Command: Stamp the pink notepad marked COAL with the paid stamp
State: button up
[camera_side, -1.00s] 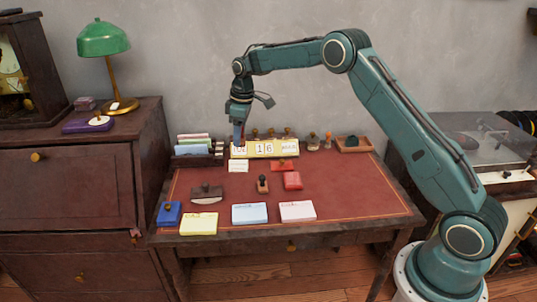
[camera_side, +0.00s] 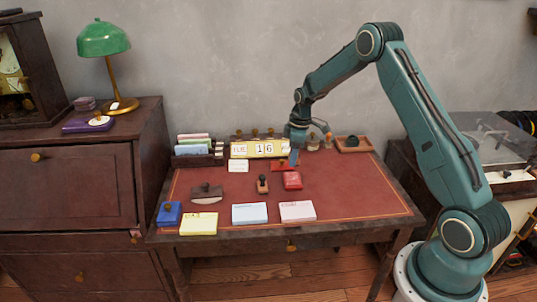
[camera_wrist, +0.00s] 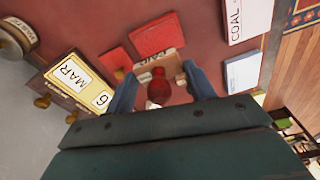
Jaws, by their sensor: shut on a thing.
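My gripper (camera_side: 293,157) is at the right end of the calendar in the side view, above the desk. In the wrist view its two blue fingers (camera_wrist: 162,88) flank a stamp with a round red knob (camera_wrist: 157,86) and a wooden block; the gripper is shut on this stamp.
The calendar (camera_side: 259,149) stands at the back. A red pad (camera_side: 281,166) and red case (camera_side: 293,181) lie right of centre. A small stamp (camera_side: 262,185), blue notepad (camera_side: 249,213), yellow notepad (camera_side: 198,224) and rocker blotter (camera_side: 206,194) sit nearby. The right front desktop is clear.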

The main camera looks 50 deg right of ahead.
aim_at(290, 178)
jog(key=shift+f, duration=0.1)
jog(key=shift+f, duration=2.9)
jog(key=shift+f, duration=0.55)
jog(key=shift+r, duration=0.1)
jog(key=shift+r, duration=3.45)
jog(key=shift+a, duration=0.15)
jog(key=shift+s+a, duration=0.3)
jog(key=shift+a, duration=0.15)
jog(key=shift+s+a, duration=2.35)
jog(key=shift+a, duration=0.25)
jog(key=shift+s+a, duration=2.35)
jog(key=shift+a, duration=0.25)
